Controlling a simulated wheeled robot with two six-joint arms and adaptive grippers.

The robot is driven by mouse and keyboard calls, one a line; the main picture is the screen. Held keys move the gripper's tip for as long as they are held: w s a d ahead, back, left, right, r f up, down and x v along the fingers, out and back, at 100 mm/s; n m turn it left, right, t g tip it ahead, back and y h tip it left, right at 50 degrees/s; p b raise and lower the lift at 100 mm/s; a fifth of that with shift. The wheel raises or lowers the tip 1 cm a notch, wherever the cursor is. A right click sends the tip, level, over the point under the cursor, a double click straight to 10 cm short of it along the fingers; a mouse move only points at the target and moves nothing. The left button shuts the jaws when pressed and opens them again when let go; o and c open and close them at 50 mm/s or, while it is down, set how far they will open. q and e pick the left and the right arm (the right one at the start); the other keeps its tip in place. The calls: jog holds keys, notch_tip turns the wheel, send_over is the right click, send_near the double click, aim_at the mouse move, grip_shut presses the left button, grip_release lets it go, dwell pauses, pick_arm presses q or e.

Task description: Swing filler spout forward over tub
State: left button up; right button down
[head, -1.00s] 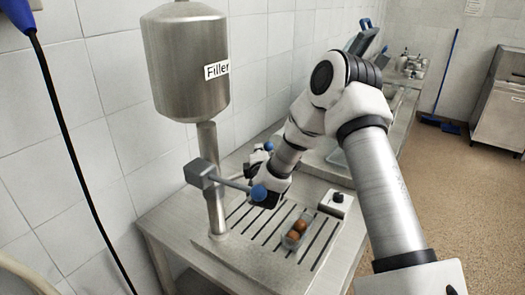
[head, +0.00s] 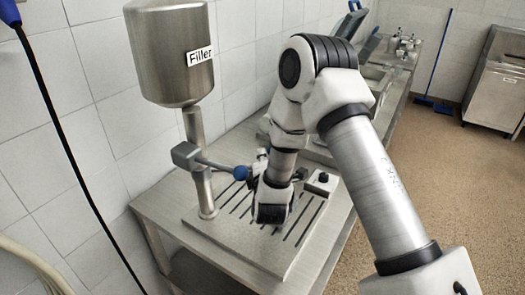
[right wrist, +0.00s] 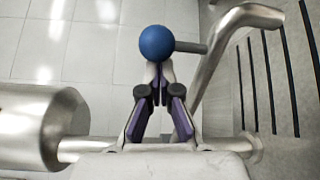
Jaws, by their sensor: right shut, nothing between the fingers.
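The filler (head: 170,60) is a steel tank on a column. A grey block (head: 186,155) on the column carries a lever ending in a blue ball (head: 241,173). In the right wrist view, the bent steel spout (right wrist: 222,48) is right of the ball (right wrist: 157,43). My right gripper (right wrist: 158,75) is shut and empty, its fingertips just below the ball in that view; I cannot tell if they touch. In the head view my right gripper (head: 258,166) is partly hidden behind my wrist, beside the ball. The tub is hidden behind my right arm. My left gripper is out of view.
A slotted drain plate (head: 235,238) lies on the steel table (head: 150,212), with a small box with a black knob (head: 322,182) at its right. The tiled wall is close behind the filler. The plate's front is clear.

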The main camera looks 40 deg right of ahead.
jog(key=shift+s+a+r, duration=0.15)
jog(key=shift+s+a, duration=0.2)
jog(key=shift+s, duration=0.2)
jog(key=shift+w, duration=0.1)
jog(key=v, duration=0.7)
jog(key=shift+a, duration=0.1)
dwell(0.4)
